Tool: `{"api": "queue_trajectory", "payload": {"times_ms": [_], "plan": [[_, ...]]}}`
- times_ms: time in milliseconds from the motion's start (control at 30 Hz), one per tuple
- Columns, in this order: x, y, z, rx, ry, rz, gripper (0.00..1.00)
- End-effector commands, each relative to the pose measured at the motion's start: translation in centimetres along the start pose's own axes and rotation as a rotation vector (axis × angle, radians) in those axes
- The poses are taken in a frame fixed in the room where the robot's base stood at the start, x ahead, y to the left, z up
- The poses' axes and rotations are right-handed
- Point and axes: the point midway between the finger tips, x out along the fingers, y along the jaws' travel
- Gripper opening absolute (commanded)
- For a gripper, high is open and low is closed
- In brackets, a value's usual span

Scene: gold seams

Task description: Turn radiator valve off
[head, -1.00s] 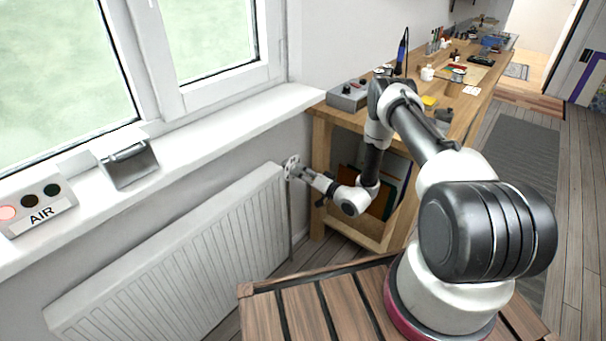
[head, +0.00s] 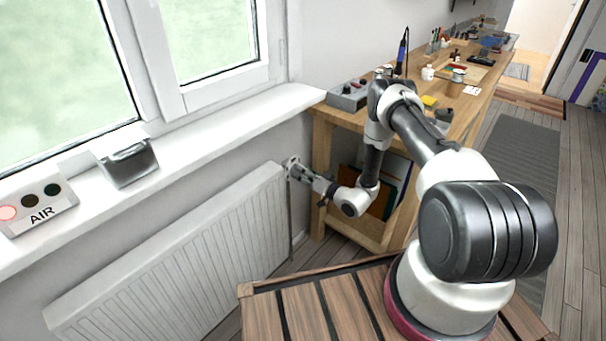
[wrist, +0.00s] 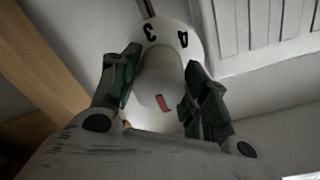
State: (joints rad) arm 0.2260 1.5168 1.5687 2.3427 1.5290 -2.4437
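The white radiator (head: 190,250) hangs on the wall below the windowsill; its edge also shows in the wrist view (wrist: 270,30). The radiator valve (wrist: 158,78) is a white rounded knob with a red mark on it. Behind the knob is a pale disc (wrist: 180,38) with the numbers 3 and 4 showing. My gripper (wrist: 163,92) has one finger on each side of the knob, close against it. Whether both pads press on it is hard to tell. In the head view my gripper (head: 293,170) is at the radiator's upper right corner and hides the valve.
A wooden workbench (head: 318,135) with tools stands just right of the gripper. The windowsill (head: 220,130) runs above the radiator, with an AIR indicator box (head: 40,208) and a grey metal box (head: 128,163) on it.

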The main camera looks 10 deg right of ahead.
Motion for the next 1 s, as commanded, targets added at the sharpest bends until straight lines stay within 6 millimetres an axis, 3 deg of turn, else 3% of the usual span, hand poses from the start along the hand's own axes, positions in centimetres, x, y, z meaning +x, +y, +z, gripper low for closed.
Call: {"api": "queue_trajectory", "payload": {"times_ms": [100, 467, 1000], "plan": [[0.0, 0.0, 0.0, 0.001, 0.001, 0.0, 0.65], [-0.4, 0.0, -0.1, 0.0, 0.002, 0.0, 0.65], [-10.7, 0.1, -0.1, 0.001, 0.003, 0.001, 0.65]]}}
